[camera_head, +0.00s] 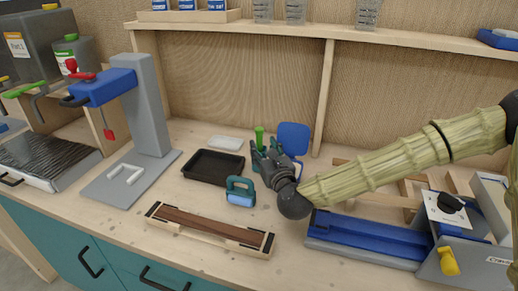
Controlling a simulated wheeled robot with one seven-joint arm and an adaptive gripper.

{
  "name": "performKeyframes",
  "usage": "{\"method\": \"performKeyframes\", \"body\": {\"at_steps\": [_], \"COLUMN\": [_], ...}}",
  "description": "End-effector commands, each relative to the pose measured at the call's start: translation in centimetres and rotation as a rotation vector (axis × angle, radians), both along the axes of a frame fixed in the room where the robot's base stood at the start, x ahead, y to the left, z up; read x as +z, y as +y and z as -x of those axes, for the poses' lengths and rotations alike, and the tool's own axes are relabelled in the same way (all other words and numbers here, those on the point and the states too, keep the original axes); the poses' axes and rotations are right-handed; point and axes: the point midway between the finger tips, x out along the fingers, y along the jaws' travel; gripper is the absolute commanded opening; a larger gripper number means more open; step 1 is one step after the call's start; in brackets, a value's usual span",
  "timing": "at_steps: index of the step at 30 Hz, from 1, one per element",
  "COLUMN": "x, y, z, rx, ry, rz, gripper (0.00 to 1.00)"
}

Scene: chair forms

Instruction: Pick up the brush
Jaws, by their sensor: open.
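My gripper (264,153) is open over the workbench, its dark fingers pointing left and partly in front of an upright green handle-like thing (259,134). The lower part of that thing is hidden by the fingers, and I cannot tell whether they touch it. It may be the brush, but no bristles show. In front and to the left of my gripper, a teal block with a looped handle and a light blue lower part (240,192) stands on the bench. I cannot tell for sure which of the two is the brush.
A black tray (213,180) lies left of my gripper, with a white dish (225,143) behind it. A blue panel (294,138) stands close behind. A wooden form with brown strips (210,228) lies in front. A blue-grey fixture (365,240) fills the right. A grey press (150,110) stands left.

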Motion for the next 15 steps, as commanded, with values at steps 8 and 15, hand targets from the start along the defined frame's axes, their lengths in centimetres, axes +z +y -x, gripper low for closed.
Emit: {"method": "performKeyframes", "body": {"at_steps": [8,15], "x": [0.5,0.9], "y": [0.6,1.3], "z": [-1.7,-4.7], "rx": [0.003,0.003], "ry": [-0.001,0.000], "rz": [0.000,0.001], "gripper": [0.45,0.45]}}
